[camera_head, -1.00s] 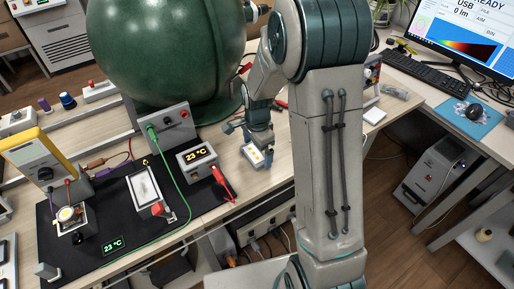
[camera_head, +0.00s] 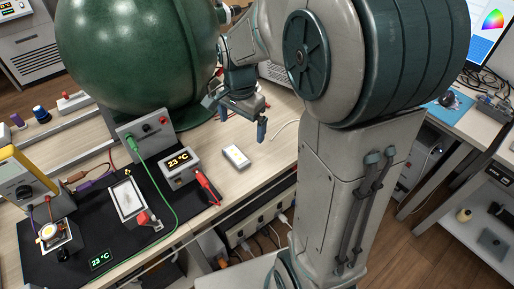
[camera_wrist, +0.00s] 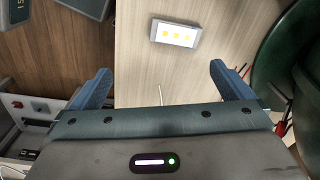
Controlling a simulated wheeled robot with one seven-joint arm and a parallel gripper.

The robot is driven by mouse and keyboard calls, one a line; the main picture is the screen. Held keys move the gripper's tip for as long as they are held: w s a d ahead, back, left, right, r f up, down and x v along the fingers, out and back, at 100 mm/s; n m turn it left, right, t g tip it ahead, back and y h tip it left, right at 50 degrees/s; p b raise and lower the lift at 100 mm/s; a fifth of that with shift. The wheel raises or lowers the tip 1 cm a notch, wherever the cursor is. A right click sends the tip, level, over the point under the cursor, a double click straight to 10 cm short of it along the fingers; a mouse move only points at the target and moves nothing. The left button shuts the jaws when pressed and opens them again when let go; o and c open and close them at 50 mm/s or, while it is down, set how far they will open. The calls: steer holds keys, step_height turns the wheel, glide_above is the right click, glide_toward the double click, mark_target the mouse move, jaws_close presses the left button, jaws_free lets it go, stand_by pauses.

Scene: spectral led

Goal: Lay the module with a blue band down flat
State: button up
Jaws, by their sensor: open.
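A small pale module (camera_head: 236,156) lies flat on the wooden bench, its broad face with yellow squares turned up. It also shows in the wrist view (camera_wrist: 176,34), beyond the fingertips, with bench all around it. I cannot make out a blue band on it. My gripper (camera_head: 243,124) is above the bench, behind and above the module in the head view, apart from it. In the wrist view my gripper (camera_wrist: 159,78) has its two blue fingers wide apart with nothing between them.
A large green sphere (camera_head: 135,50) stands behind. The bench's front edge is close; bare wood surrounds the module.

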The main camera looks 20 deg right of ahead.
steer(key=s+r+n+t, duration=0.2)
steer(key=s+r+n, duration=0.1)
steer(key=s+n, duration=0.8)
steer(key=shift+s+d, duration=0.3)
steer(key=shift+s, duration=1.7)
